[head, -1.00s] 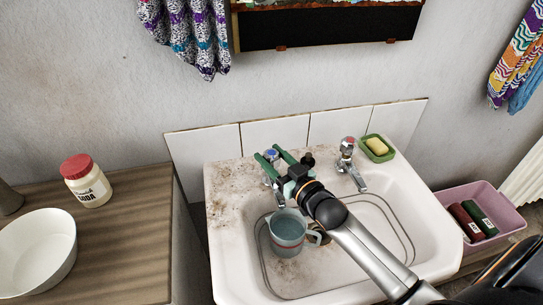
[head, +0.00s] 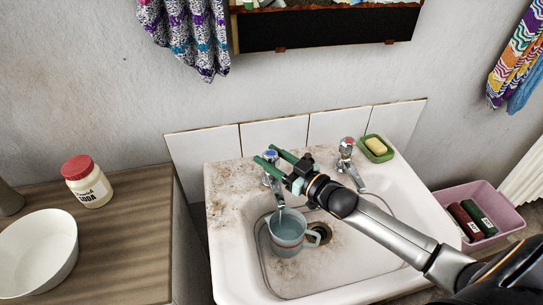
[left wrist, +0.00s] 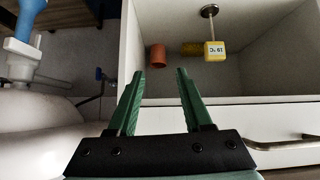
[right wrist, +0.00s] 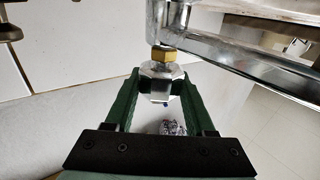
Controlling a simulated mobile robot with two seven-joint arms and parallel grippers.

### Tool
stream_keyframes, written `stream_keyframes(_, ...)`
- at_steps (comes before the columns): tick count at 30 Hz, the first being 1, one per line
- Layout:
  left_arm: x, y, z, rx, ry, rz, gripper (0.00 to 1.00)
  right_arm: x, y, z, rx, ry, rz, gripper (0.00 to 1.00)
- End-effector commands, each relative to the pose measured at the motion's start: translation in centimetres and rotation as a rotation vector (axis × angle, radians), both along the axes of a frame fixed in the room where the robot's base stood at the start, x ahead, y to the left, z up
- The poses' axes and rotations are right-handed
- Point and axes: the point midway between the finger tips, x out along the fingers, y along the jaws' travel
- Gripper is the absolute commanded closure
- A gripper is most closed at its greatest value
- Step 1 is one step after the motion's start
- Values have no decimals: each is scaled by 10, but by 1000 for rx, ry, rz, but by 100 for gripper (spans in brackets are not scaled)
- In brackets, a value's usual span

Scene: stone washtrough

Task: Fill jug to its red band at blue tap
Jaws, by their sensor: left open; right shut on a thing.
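The glass jug (head: 288,232) stands upright in the basin under the spout of the blue tap (head: 269,155), its handle to the right. A thin pale stream seems to run from the spout into it. Bluish water shows inside; a faint reddish band runs round the jug, but I cannot tell the level against it. My right gripper (head: 278,158) is shut on the blue tap's head; the metal tap head (right wrist: 160,82) shows between its fingers in the right wrist view. My left gripper (left wrist: 160,78) is open and empty, outside the head view.
A red-marked tap (head: 347,150) and a green soap dish (head: 377,149) are right of my right gripper. The dark drain (head: 321,230) lies beside the jug. A white bowl (head: 40,250) and soda jar (head: 87,182) stand on the left counter. A pink tub (head: 490,206) is at right.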

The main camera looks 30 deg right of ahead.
Motion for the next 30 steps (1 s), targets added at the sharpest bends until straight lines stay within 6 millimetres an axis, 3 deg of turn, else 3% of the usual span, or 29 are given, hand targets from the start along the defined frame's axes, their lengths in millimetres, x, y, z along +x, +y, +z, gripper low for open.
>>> stream_keyframes(16, -3, 0, -3, 1, 12, -1, 50, -1, 0, 1, 3, -1, 63, 100)
stream_keyframes(17, -3, 0, -3, 1, 12, -1, 50, -1, 0, 1, 3, -1, 63, 43)
stream_keyframes(24, -3, 0, -3, 0, 12, -1, 50, -1, 0, 1, 2, 1, 61, 16)
stream_keyframes(30, -3, -1, -3, 0, 11, -1, 50, -1, -1, 0, 1, 2, 60, 15)
